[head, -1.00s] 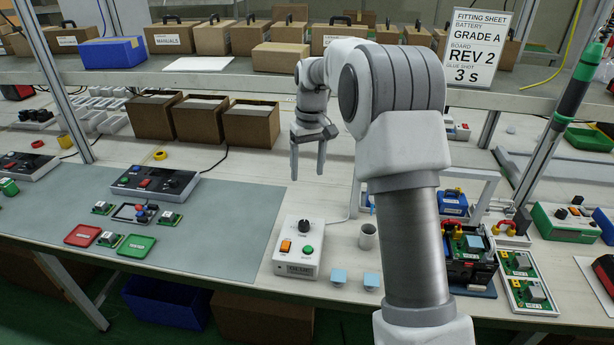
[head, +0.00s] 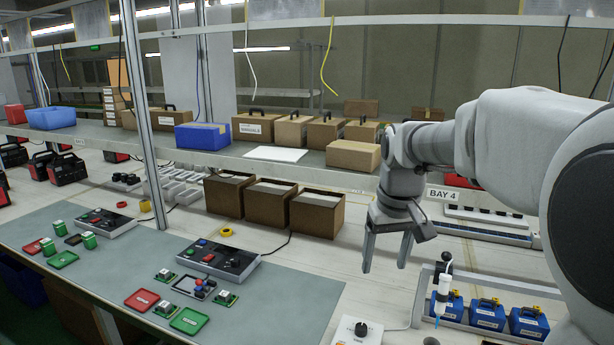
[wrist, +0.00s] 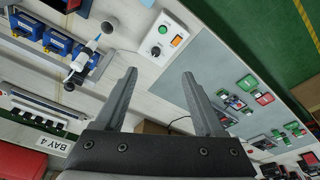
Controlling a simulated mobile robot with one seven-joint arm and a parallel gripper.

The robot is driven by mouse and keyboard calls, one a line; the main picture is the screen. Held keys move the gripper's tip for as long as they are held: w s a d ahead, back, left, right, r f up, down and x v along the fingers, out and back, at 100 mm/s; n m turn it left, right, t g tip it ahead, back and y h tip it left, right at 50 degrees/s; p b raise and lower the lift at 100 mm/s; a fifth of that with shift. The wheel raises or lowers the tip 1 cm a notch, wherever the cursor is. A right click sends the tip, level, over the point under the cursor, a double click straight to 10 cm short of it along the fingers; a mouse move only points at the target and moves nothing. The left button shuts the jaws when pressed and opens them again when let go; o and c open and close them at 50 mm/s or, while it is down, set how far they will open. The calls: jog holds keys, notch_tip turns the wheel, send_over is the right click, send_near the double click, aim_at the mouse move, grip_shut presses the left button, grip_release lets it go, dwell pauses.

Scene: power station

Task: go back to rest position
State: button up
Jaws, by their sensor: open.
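My gripper (head: 387,250) hangs over the white bench, right of the open brown boxes, with its fingers pointing down. Its two fingers are apart and nothing is between them. In the wrist view the open gripper (wrist: 160,90) shows the bench beyond it, with the glue control box (wrist: 165,42) past the fingertips. The control box (head: 357,331) is cut off by the lower edge of the head view.
Blue battery packs (head: 487,313) and a glue dispenser on a stand (head: 441,290) are at the lower right. Open brown boxes (head: 270,208) stand left of my gripper. A shelf (head: 230,157) with cases runs behind. The grey mat (head: 110,290) holds trays and consoles.

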jog(key=s+m+t+p, duration=0.1)
jog(key=s+t, duration=0.2)
jog(key=s, duration=1.9)
jog(key=shift+a+r, duration=0.15)
jog(key=shift+a, duration=0.05)
jog(key=shift+w+a, duration=0.1)
jog(key=shift+a, duration=0.05)
